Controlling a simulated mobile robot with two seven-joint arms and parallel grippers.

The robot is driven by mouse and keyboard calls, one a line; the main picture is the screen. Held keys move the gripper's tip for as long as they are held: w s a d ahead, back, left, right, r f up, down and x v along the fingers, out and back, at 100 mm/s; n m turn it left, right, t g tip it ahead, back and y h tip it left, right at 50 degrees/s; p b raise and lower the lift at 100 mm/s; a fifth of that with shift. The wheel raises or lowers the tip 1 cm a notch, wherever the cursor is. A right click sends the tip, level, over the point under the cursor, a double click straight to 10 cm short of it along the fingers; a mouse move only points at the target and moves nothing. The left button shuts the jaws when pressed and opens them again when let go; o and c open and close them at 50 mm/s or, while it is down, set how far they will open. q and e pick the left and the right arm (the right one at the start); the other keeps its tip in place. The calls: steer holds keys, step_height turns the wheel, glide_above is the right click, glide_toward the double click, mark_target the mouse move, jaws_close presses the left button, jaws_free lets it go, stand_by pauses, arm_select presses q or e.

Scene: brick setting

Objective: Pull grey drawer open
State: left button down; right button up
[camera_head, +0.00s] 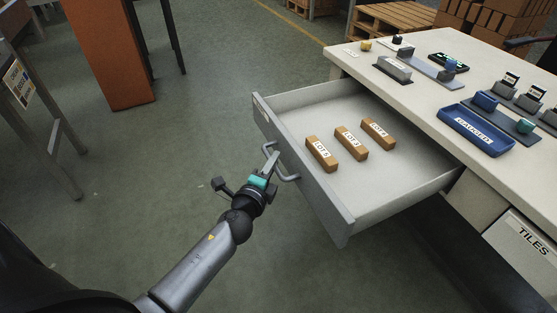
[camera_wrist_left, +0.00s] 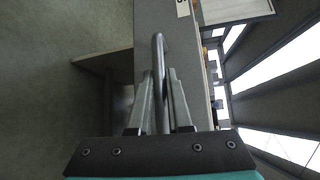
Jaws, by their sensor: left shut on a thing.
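The grey drawer (camera_head: 312,180) stands pulled far out from the bench in the head view, its front panel facing lower left. Inside it lie 3 brown blocks (camera_head: 350,142) with white labels, on the pale drawer floor. My left gripper (camera_head: 271,165) is at the drawer's bar handle (camera_head: 288,177). In the left wrist view, the handle bar (camera_wrist_left: 160,85) runs between the two fingers (camera_wrist_left: 160,105), which are shut on it. The drawer front (camera_wrist_left: 148,40) shows behind the bar. My right gripper is in neither view.
The bench top (camera_head: 400,100) carries a blue tray (camera_head: 476,130) marked GAUGED and several small blocks and fixtures. A bin labelled TILES (camera_head: 530,240) sits under the bench at right. An orange-brown panel (camera_head: 110,55) stands at the upper left. Open green floor (camera_head: 200,120) lies in front of the drawer.

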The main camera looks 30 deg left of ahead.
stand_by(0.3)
arm_select(q)
steer(key=c, duration=0.8)
jaws_free()
steer(key=shift+c, duration=0.2)
steer(key=shift+s, duration=0.1)
steer(key=s+d+r, duration=0.1)
steer(key=s+r, duration=0.1)
steer(key=s, duration=1.3)
steer(key=shift+d+b, duration=0.4)
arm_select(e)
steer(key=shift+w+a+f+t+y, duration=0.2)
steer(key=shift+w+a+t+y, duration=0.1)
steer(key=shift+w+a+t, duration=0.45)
arm_select(q)
steer(key=shift+r, duration=0.1)
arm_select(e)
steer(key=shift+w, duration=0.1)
